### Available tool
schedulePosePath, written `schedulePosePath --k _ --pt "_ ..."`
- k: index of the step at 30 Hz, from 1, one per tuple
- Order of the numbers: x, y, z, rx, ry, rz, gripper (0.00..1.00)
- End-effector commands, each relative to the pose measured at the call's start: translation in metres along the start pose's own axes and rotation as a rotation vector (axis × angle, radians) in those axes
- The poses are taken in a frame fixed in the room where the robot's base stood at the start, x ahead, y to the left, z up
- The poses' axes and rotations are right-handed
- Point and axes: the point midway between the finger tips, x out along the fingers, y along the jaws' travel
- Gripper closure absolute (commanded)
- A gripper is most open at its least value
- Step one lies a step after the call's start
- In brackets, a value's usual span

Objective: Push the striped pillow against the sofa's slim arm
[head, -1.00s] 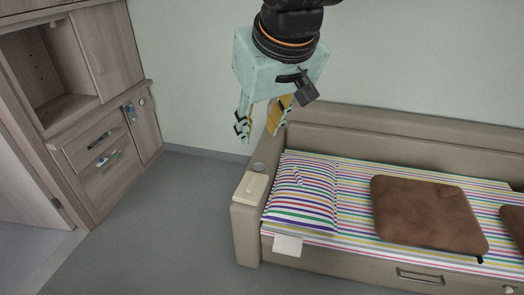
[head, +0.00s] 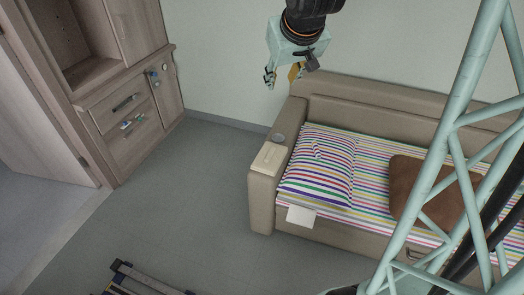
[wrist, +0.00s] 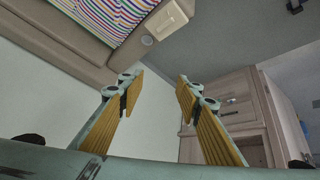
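The striped pillow (head: 318,167) lies on the striped sheet of the beige sofa (head: 330,227), at its left end. It lies right beside the sofa's slim arm (head: 262,190); whether they touch I cannot tell. My gripper (head: 283,76) is up in the air near the wall, behind and above the sofa's left end, apart from the pillow. In the wrist view my gripper (wrist: 160,90) has its two yellow-padded fingers spread, with nothing between them. The slim arm also shows in the wrist view (wrist: 168,18), with striped cloth beside it.
A brown cushion (head: 408,180) lies on the sheet right of the pillow. A cream box (head: 269,157) and a round grey disc (head: 279,137) sit on the slim arm. A wooden cabinet (head: 127,125) stands left. The floor (head: 190,200) between is clear.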

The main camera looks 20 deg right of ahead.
Motion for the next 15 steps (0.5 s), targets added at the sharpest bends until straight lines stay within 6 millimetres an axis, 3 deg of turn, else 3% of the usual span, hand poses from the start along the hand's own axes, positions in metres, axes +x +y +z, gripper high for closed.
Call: schedulePosePath --k 15 --pt "0.094 0.044 -0.033 0.013 0.067 0.025 0.68"
